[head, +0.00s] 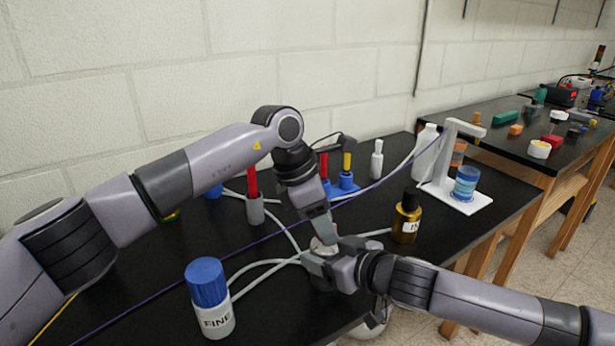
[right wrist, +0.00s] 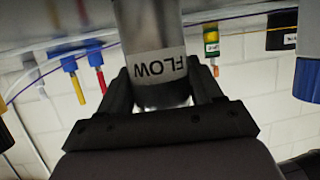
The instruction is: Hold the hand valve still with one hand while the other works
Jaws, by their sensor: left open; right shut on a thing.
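The hand valve (head: 320,246) stands on the black bench in the head view, mostly hidden by my grippers. Pale hoses run to it. In the right wrist view it is a grey cylinder (right wrist: 150,32) with a white "FLOW" label, upside down in the picture, between my fingers. My right gripper (right wrist: 160,92) is shut on it; in the head view this gripper (head: 322,262) reaches it from the right. My left gripper (head: 325,232) points down just above the valve and is open. Whether its fingertips touch the valve's top, I cannot tell.
A blue-capped "FINE" bottle (head: 213,312) stands in front on the left. A dark amber bottle (head: 406,222) is close on the right. A red-handled tool in a grey holder (head: 255,210) stands behind. A white stand (head: 455,195) with a blue jar is farther right. A purple cable crosses the bench.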

